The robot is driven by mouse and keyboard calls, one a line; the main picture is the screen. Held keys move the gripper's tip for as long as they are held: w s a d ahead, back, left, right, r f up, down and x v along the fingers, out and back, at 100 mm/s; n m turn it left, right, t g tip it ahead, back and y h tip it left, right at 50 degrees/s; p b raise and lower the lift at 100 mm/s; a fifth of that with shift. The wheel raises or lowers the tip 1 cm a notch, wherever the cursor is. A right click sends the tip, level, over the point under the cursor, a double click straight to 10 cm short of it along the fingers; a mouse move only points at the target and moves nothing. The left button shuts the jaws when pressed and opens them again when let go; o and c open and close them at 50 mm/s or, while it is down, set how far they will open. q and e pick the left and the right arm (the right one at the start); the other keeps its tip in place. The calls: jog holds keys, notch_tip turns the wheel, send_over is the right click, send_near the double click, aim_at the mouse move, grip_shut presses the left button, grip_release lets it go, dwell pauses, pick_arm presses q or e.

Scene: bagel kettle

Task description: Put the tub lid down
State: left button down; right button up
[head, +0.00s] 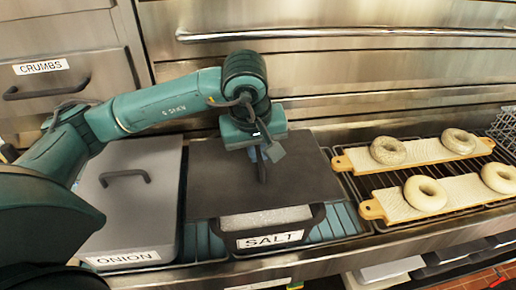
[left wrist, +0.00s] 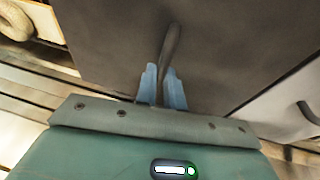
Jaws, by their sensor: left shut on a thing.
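A dark grey flat tub lid (head: 225,178) is over the salt tub (head: 268,222), whose white contents show at the front below the lid's near edge. My left gripper (head: 263,165) is above the lid, shut on its handle. In the left wrist view the blue fingers (left wrist: 162,90) grip the dark bar handle (left wrist: 171,48) of the lid (left wrist: 100,40). I cannot tell whether the lid touches the tub's back rim. My right gripper is not in view.
The onion tub with its closed grey lid (head: 125,215) stands to the left. At right, two wooden boards (head: 420,150) (head: 450,192) with several bagels lie on a dark rack. A steel wall with a rail (head: 350,33) is behind. A labelled crumbs drawer (head: 60,80) is at upper left.

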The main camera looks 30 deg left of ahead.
pick_arm(q)
jog(key=shift+f, duration=0.1)
jog(key=c, duration=2)
grip_release()
jog(key=shift+f+b, duration=0.1)
jog(key=shift+b, duration=0.2)
jog(key=o, duration=0.5)
